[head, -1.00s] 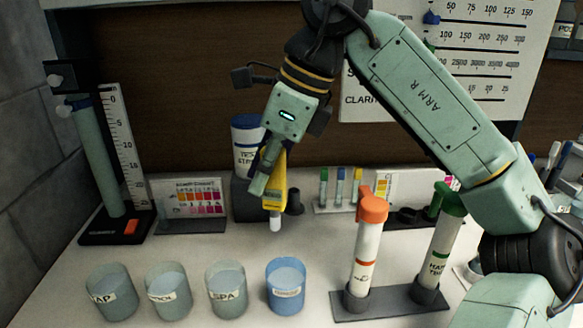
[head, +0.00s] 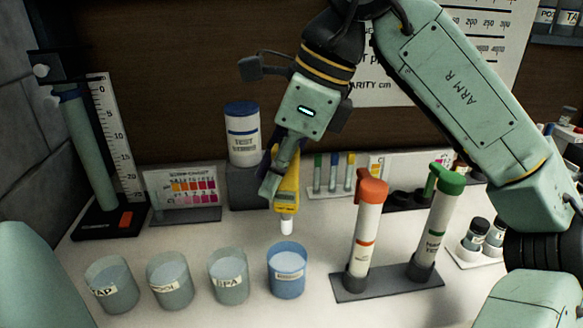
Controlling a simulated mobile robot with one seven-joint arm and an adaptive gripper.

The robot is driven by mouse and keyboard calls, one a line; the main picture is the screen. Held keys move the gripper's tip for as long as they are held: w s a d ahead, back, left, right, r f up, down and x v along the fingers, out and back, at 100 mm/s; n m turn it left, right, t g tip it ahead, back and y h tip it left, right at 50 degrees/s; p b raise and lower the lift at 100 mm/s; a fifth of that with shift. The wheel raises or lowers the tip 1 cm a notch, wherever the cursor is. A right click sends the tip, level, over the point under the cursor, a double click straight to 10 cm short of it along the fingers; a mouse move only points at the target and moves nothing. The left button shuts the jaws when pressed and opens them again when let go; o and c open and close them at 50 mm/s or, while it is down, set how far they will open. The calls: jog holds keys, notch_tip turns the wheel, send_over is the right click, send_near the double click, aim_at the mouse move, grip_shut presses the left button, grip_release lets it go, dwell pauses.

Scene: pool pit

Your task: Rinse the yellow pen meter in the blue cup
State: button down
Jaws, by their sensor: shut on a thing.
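The yellow pen meter (head: 288,190) is upright, with its white tip (head: 286,226) pointing down. My gripper (head: 277,186) is shut on the meter's upper body and hides part of it. The blue cup (head: 287,271) stands on the bench and holds pale liquid. It bears a small label. In the picture the meter's tip shows just above the cup's far rim. The tip is out of the liquid, and its exact distance from the cup is hard to tell.
Cups labelled TAP (head: 112,286), POOL (head: 170,281) and SPA (head: 229,277) stand left of the blue cup. An orange-capped tube (head: 368,235) and a green-capped tube (head: 437,225) stand in a rack to its right. A white tub (head: 242,137) stands behind.

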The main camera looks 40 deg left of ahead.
aim_at(274, 203)
jog(key=shift+f, duration=0.1)
notch_tip(274, 203, down, 4)
jog(key=b, duration=0.4)
jog(key=shift+f, duration=0.15)
jog(key=shift+f+b, duration=1.75)
jog(key=shift+f, duration=0.8)
notch_tip(274, 203, down, 2)
jog(key=shift+f+b, duration=0.1)
jog(key=shift+b, duration=0.65)
jog(key=shift+r+p, duration=4.4)
jog(key=shift+r, duration=0.8)
